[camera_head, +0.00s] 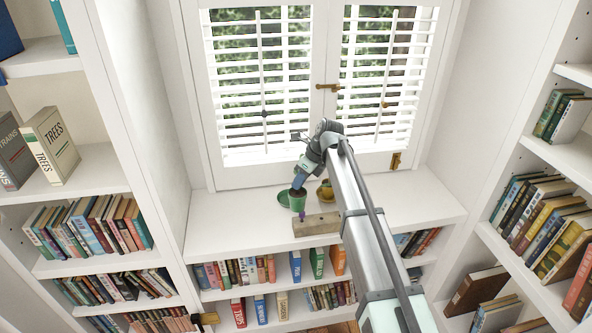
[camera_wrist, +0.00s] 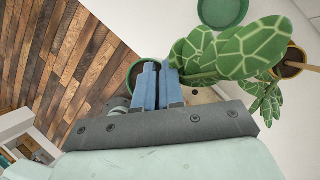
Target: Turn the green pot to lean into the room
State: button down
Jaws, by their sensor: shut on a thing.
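The green pot (camera_head: 297,202) is at the window ledge, just right of and in front of a green saucer (camera_head: 283,198). My gripper (camera_head: 299,182) comes down on the pot's rim from above, with its blue fingers shut on it. In the wrist view the pot's rim (camera_wrist: 136,68) shows behind the fingers (camera_wrist: 158,84). Large pale-veined green leaves (camera_wrist: 236,52) spread to the right, away from the plank floor; the stem base is hidden by the fingers. The saucer (camera_wrist: 222,11) is apart from the pot. I cannot tell whether the pot touches the ledge.
A yellow pot (camera_head: 326,191) with a stick in it (camera_wrist: 299,60) stands on the ledge (camera_head: 235,228) to the right. A wooden block (camera_head: 316,225) lies in front. A small purple thing (camera_head: 301,215) is near the block. Shuttered windows (camera_head: 260,80) stand behind; the ledge's left is clear.

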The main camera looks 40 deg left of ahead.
aim_at(296, 195)
jog(key=shift+s+d+r, duration=0.1)
jog(key=shift+s+d, duration=1.1)
jog(key=shift+s, duration=0.05)
jog(key=shift+r, duration=1.45)
jog(key=w+a+f+m+t, duration=0.1)
jog(key=w+a+f+m, duration=0.3)
jog(key=w+a+f, duration=0.9)
jog(key=shift+w+a+f+t+y, duration=0.15)
jog(key=shift+w+f+t+y, duration=0.15)
jog(key=shift+w+f, duration=0.25)
jog(key=shift+r, duration=0.1)
